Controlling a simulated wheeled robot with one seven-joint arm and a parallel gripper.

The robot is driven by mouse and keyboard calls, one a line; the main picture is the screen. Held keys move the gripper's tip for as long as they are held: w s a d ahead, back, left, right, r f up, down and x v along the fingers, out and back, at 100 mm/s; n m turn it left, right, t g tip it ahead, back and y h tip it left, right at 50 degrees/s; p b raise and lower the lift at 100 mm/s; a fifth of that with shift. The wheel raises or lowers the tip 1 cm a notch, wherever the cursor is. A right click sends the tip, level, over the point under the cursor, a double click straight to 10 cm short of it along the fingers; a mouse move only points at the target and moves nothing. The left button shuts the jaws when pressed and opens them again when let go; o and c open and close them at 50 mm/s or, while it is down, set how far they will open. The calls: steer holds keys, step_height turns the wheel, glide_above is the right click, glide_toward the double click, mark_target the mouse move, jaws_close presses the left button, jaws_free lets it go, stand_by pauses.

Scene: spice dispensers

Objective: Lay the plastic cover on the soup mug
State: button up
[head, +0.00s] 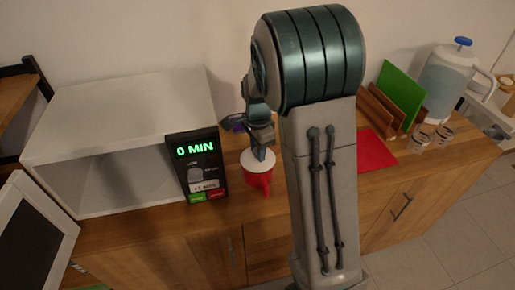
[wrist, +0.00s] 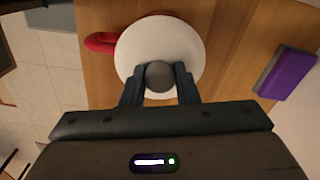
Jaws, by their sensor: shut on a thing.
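The plastic cover is a white disc (wrist: 185,48) with a round grey knob (wrist: 159,76). My gripper (wrist: 158,78) is shut on the knob, one finger on each side. The red soup mug (head: 263,182) stands on the wooden counter, and the white cover also shows in the head view (head: 257,160), right over the mug's top. I cannot tell whether the cover touches the rim.
A white microwave (head: 120,110) with a 0 MIN panel (head: 196,165) stands left of the mug, its door (head: 35,225) open. A purple and grey block (wrist: 287,72) lies near the wall. Right of my arm are a red mat (head: 374,151), a green board (head: 402,92), glasses and a water jug (head: 448,80).

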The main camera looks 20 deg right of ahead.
steer(key=shift+f, duration=0.35)
stand_by(0.5)
steer(key=o, duration=1)
steer(key=shift+o, duration=0.2)
step_height(320, 180, up, 14)
steer(key=shift+b, duration=0.3)
steer(key=shift+f, duration=0.1)
